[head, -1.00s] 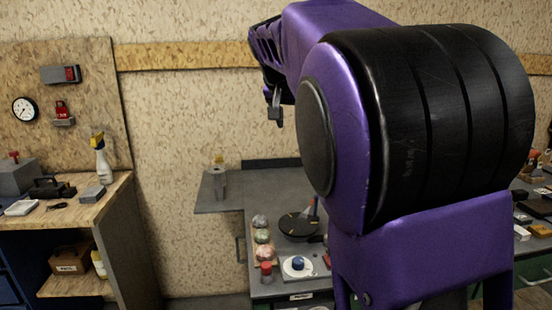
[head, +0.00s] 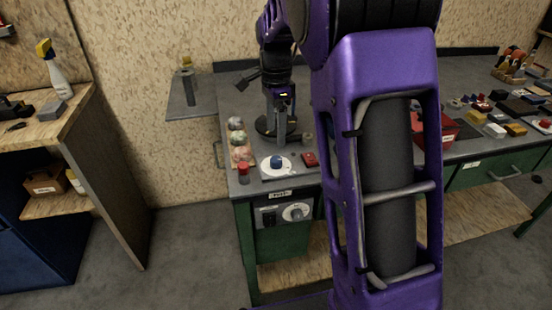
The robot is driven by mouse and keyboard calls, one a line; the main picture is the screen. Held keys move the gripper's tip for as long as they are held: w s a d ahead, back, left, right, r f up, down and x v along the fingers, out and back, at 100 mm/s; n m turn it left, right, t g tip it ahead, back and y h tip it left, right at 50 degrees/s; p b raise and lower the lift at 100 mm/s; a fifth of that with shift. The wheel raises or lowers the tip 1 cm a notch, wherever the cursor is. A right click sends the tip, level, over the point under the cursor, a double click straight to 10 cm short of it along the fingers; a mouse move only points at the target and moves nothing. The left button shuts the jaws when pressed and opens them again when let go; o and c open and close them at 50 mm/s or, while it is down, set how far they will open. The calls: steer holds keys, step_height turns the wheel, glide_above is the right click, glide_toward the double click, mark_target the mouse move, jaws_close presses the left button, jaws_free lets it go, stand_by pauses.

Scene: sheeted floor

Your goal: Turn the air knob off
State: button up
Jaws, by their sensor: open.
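A blue knob (head: 277,161) sits on a round white plate on the bench top, near its front left edge. A pale round dial (head: 296,212) is on a grey panel (head: 268,216) on the bench front, below a small label too small to read. I cannot tell from the markings which one is the air knob. My gripper (head: 281,138) points down above the bench top, behind the blue knob in the picture and apart from it. It is open and holds nothing I can see. My arm stands just to the right and hides part of the bench.
A red-capped jar (head: 243,174) stands left of the white plate, and a red block (head: 310,159) lies right of it. Several mottled balls (head: 237,138) line the left edge. A dark round disc (head: 264,125) is behind my gripper. Floor (head: 190,250) is clear at left.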

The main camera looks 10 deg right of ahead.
mark_target(276, 159)
step_height(276, 159, down, 9)
steer(key=shift+r+b, duration=0.1)
steer(key=shift+b, duration=0.6)
jaws_close()
